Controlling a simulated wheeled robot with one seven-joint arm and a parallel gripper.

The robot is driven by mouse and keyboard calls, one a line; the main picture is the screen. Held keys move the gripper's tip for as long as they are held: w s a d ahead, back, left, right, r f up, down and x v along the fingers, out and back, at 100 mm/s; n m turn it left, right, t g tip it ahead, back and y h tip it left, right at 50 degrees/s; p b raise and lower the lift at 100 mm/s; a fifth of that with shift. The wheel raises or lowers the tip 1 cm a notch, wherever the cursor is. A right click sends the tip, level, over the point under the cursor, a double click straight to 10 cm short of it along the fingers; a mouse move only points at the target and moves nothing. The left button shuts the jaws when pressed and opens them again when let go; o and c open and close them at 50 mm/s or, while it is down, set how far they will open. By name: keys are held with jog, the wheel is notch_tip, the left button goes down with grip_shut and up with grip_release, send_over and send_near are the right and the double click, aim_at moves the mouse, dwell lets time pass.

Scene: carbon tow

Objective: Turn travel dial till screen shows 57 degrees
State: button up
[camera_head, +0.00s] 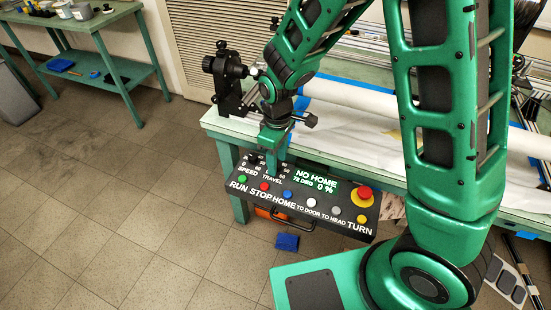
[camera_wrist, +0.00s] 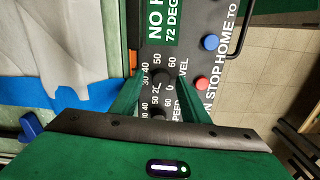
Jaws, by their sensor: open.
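The black control panel (camera_head: 330,225) hangs at the front edge of the bench. Its green-lit screen (camera_head: 316,181) reads NO HOME, 72 DEG and 0 %; part of it also shows in the wrist view (camera_wrist: 165,25). The travel dial (camera_wrist: 162,78) is a small black knob with a number scale around it. My gripper (camera_wrist: 163,88) is open above the panel, with one finger on each side of the travel dial; I cannot tell whether they touch it. In the head view my gripper (camera_head: 275,165) hides most of this dial. The speed dial (camera_wrist: 160,106) is beside it, nearer my palm.
A red emergency button (camera_head: 365,192) and a row of coloured buttons, including a blue one (camera_head: 287,194), sit on the panel. A black clamp fixture (camera_head: 226,75) stands on the bench behind. White sheeting (camera_head: 345,120) covers the bench.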

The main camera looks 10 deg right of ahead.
grip_shut()
jog(key=shift+m, duration=0.3)
jog(key=m, duration=0.4)
jog(key=shift+w+d+r, duration=0.1)
jog(key=shift+w, duration=0.05)
jog(key=shift+m, duration=2.5)
